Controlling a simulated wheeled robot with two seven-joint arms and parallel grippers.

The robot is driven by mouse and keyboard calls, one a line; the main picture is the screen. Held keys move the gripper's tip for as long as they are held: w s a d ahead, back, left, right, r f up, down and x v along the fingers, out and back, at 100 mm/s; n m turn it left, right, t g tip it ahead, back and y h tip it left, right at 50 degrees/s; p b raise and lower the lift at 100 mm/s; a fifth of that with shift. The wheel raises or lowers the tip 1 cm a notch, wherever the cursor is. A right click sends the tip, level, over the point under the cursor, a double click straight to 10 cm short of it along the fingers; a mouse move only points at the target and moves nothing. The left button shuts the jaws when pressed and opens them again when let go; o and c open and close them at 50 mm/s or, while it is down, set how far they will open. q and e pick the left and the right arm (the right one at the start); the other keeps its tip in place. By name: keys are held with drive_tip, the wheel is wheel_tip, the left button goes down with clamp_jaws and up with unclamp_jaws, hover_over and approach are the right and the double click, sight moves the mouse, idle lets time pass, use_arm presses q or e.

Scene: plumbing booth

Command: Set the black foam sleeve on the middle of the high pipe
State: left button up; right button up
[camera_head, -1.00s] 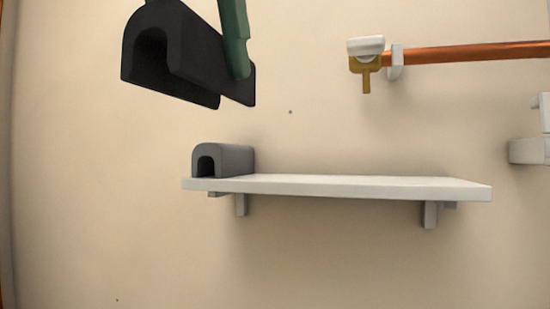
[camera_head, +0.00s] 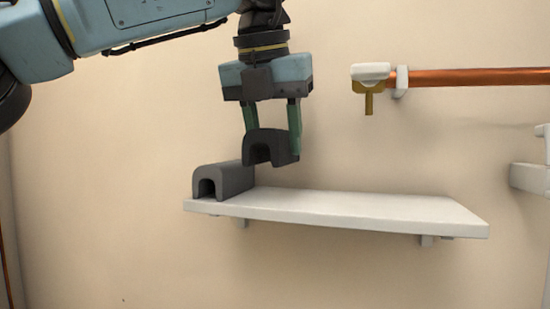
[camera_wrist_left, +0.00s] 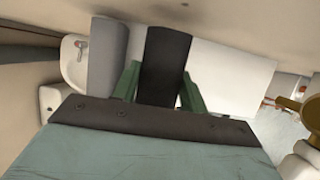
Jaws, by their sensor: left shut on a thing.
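The black foam sleeve (camera_head: 268,150), an arch-shaped block with an open channel underneath, is held between the green fingers of my left gripper (camera_head: 272,132). It hangs just above the left part of the white shelf, beside the grey sleeve. In the left wrist view the black sleeve (camera_wrist_left: 165,62) lies between the fingers (camera_wrist_left: 158,88). The copper high pipe (camera_head: 480,77) runs along the wall at upper right and leaves the picture on the right. Its middle cannot be made out. My right gripper is not in view.
A grey sleeve (camera_head: 223,180) sits on the shelf's left end. The rest of the white shelf (camera_head: 370,210) is bare. A brass valve with a white handle (camera_head: 370,87) ends the pipe's left side; a white clip (camera_head: 401,81) holds it. White fittings (camera_head: 528,178) are at right.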

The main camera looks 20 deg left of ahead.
use_arm(q)
wheel_tip(320, 180, down, 3)
drive_tip(key=shift+w+f, duration=0.1)
drive_tip(key=shift+w+f+p, duration=0.15)
drive_tip(key=shift+f+p, duration=0.1)
drive_tip(key=shift+p, duration=0.15)
drive_tip(key=shift+f, duration=0.1)
drive_tip(key=shift+f+b, duration=0.45)
drive_tip(key=shift+b, duration=0.1)
drive_tip(key=o, duration=1)
drive_tip(key=shift+r, duration=0.1)
